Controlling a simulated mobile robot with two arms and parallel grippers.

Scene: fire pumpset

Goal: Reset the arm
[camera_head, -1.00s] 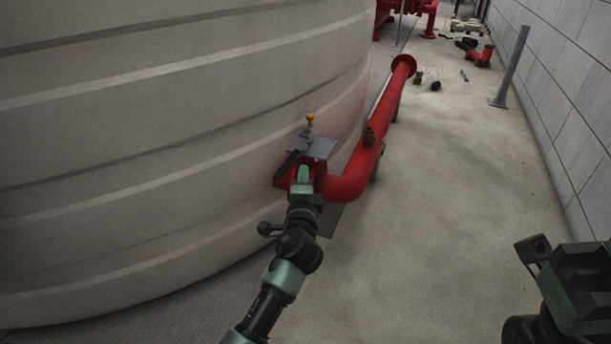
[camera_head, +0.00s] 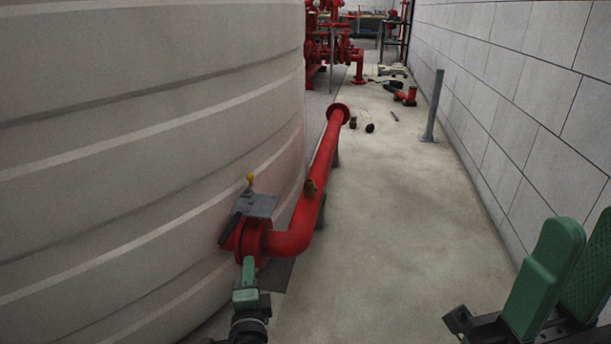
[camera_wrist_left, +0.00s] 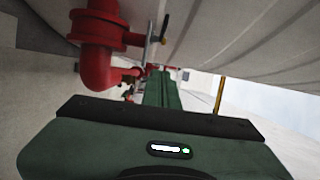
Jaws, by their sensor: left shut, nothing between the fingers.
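My left gripper (camera_head: 248,268) is green, with its fingers shut and empty. In the head view it shows at the lower left, in front of the red flange on the tank's outlet pipe (camera_head: 290,240). I cannot tell whether it touches the flange. In the left wrist view its closed green fingers (camera_wrist_left: 162,90) point away from the camera, beside the red pipe elbow (camera_wrist_left: 98,62). My right gripper (camera_head: 560,270) shows its green fingers pointing up at the lower right. The gap between them is hard to judge.
The large pale tank (camera_head: 130,150) fills the left. A grey plate (camera_head: 257,205) and a yellow-tipped part (camera_head: 250,178) sit above the flange. Bare floor (camera_head: 400,220) lies between pipe and block wall (camera_head: 540,110). A grey post (camera_head: 433,105) and small parts stand farther back.

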